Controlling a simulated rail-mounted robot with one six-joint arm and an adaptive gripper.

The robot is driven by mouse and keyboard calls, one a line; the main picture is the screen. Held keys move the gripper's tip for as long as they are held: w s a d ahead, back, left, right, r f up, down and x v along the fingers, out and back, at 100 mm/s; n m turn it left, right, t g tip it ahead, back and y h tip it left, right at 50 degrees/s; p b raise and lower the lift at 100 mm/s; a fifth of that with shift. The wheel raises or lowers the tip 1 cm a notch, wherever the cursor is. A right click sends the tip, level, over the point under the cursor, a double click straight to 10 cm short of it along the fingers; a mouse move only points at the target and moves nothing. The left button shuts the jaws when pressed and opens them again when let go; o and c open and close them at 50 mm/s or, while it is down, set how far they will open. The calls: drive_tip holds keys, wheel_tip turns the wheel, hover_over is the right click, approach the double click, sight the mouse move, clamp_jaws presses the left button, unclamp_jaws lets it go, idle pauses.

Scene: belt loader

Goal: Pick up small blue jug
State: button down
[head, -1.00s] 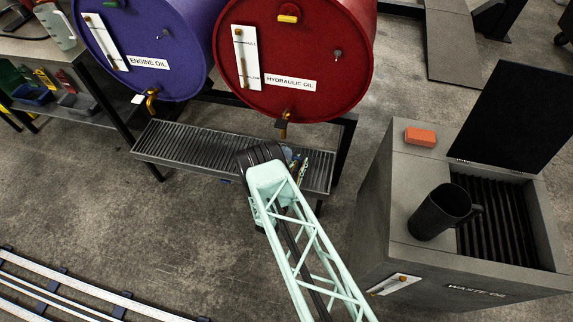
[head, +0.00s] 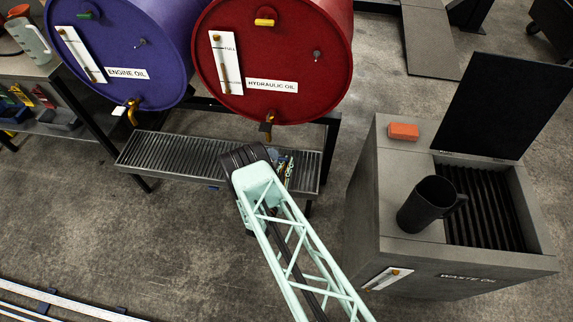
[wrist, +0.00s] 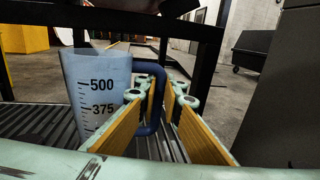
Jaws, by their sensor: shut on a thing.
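The small blue jug (wrist: 95,85) stands upright at the left in the wrist view, translucent with dark "500" and "375" marks and a blue handle (wrist: 155,72). My gripper (wrist: 163,92) has its yellow-padded fingers shut on this handle, one finger on each side. The jug is at the slatted drip tray (wrist: 40,118); whether its base touches the slats is hidden by my gripper. In the head view my wrist hides the jug, and only bits of the gripper (head: 284,168) show at the right end of the tray.
A red hydraulic oil drum (head: 290,50) and a purple engine oil drum (head: 120,45) hang over the tray, taps facing down. At right a grey waste oil box (head: 420,258) carries a black jug (head: 425,205) and an orange block (head: 403,131).

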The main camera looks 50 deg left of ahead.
sight(287, 160)
drive_tip(key=shift+r, duration=1.5)
drive_tip(key=s+d+p, duration=0.1)
drive_tip(key=s+d, duration=0.3)
drive_tip(key=d, duration=0.3)
drive_tip(key=s+d+r+p, duration=0.1)
drive_tip(key=s+d, duration=0.3)
drive_tip(key=d, duration=0.2)
drive_tip(key=shift+d, duration=0.35)
drive_tip(key=shift+s+r, duration=0.1)
